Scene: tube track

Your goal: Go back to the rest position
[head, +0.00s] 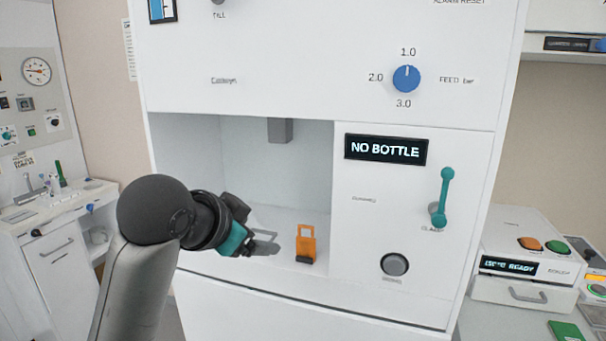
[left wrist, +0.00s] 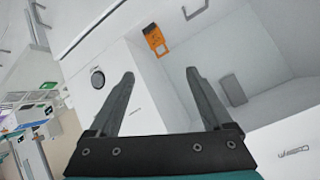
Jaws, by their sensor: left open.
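My left gripper (head: 264,243) is in front of the open recess of the white machine (head: 240,290). Its two fingers stand apart with nothing between them; they also show in the left wrist view (left wrist: 163,95). An orange tag-like piece (head: 306,241) with a dark base stands at the recess's front edge, to the right of the fingers and apart from them. It also shows in the left wrist view (left wrist: 156,40). My right gripper is in neither view.
The machine's panel carries a "NO BOTTLE" display (head: 387,149), a teal clamp lever (head: 443,197), a round grey button (head: 395,264) and a blue knob (head: 406,78). A grey block (head: 280,130) hangs in the recess. A device (head: 527,268) with coloured buttons stands at right.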

